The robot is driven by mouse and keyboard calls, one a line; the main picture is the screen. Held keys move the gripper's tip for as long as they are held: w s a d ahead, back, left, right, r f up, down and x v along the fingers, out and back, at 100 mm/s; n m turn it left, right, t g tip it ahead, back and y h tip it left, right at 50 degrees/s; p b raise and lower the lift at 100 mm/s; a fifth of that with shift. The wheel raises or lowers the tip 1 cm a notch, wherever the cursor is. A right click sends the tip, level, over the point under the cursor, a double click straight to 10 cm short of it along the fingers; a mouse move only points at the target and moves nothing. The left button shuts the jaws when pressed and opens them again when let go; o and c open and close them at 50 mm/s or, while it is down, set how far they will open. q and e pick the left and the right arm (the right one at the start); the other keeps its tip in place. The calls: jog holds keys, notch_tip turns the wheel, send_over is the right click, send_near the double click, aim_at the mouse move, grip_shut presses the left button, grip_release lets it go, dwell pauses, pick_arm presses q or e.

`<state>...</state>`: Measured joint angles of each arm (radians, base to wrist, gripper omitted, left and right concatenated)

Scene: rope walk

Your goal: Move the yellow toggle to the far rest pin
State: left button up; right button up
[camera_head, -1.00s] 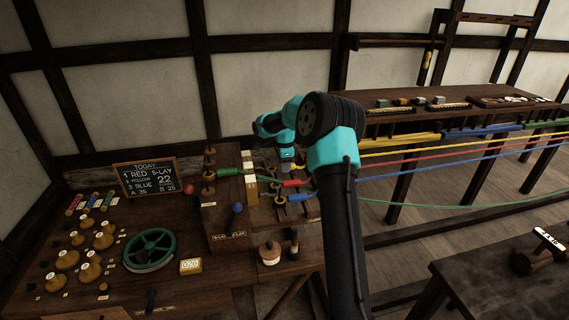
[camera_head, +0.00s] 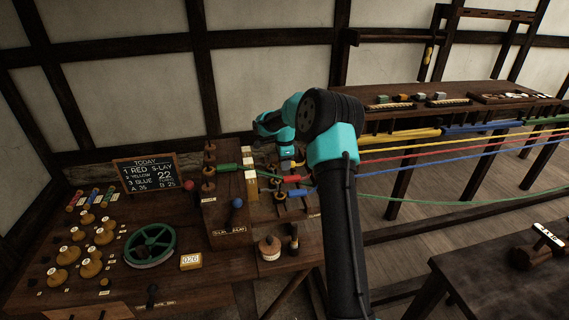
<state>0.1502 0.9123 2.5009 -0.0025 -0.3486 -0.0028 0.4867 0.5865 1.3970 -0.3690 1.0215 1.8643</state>
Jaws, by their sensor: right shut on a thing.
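The yellow toggle (camera_head: 298,164) is a small yellow piece, mostly hidden by my right gripper (camera_head: 287,166). The gripper points down and is shut on it, over the block with the pins. A yellow rope runs off to the right from this spot. The red toggle (camera_head: 292,179) and the blue toggle (camera_head: 298,192) lie just nearer, with their ropes running right. The green toggle (camera_head: 228,167) is farther left, beside a cream block. The far rest pin cannot be told apart here. My left gripper is not in view.
A dark block with round knobs (camera_head: 209,171) stands left of the gripper. A green wheel (camera_head: 150,246), several wooden bobbins and a chalkboard (camera_head: 145,173) fill the left bench. Taut coloured ropes cross to the right in front of a long shelf (camera_head: 460,97).

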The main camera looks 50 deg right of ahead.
jog(key=o, duration=0.9)
jog(key=shift+r, duration=0.15)
jog(key=shift+r, duration=3.9)
